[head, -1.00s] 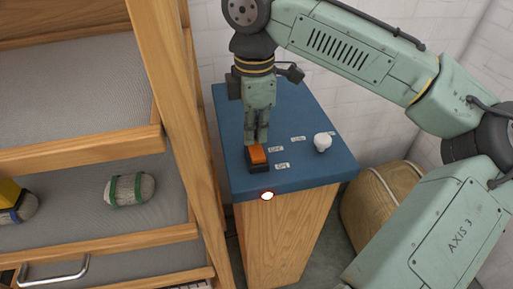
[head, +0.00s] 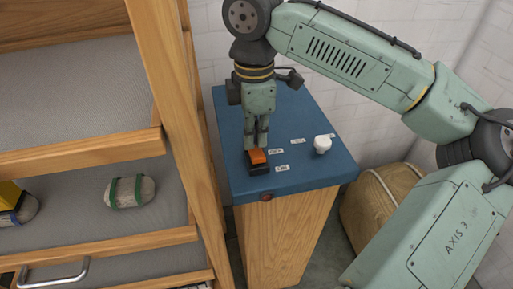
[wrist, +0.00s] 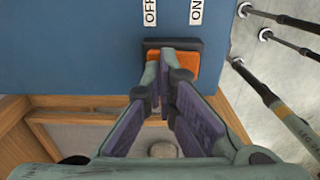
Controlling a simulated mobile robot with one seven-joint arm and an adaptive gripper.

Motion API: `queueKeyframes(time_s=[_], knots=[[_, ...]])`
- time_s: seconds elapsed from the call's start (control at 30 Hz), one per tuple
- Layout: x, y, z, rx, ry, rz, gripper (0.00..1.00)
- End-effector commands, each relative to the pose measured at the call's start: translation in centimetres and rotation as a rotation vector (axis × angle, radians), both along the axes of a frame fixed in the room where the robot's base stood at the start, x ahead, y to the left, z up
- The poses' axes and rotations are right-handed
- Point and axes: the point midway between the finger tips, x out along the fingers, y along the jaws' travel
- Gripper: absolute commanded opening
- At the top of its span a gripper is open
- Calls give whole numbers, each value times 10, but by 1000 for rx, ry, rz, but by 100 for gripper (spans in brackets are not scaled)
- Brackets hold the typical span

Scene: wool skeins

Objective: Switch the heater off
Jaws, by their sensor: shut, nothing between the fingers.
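The heater switch is an orange rocker (head: 258,157) in a dark housing on the blue top of a wooden pedestal. It also shows in the wrist view (wrist: 187,66), partly covered by my fingers. The OFF label (wrist: 150,11) and ON label (wrist: 196,11) lie beside it. My gripper (head: 261,145) is shut and empty, pointing down at the rocker's far end, on the OFF side. Its fingertips also show in the wrist view (wrist: 167,62); whether they touch the rocker is unclear. A small round lamp (head: 266,197) on the pedestal's front edge is dark red, unlit.
A white knob (head: 322,144) stands on the blue top (head: 305,110), right of the switch. A wooden shelf (head: 180,130) with a wool skein (head: 130,192) rises close on the left. A tan padded bag (head: 375,205) is on the floor at right.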

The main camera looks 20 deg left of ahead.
Motion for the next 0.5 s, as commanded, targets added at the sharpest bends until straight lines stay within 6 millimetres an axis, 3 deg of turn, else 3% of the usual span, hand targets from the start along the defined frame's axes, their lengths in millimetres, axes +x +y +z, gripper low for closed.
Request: queueKeyframes(time_s=[0.5], knots=[[0,0,44,0,0,1,0]])
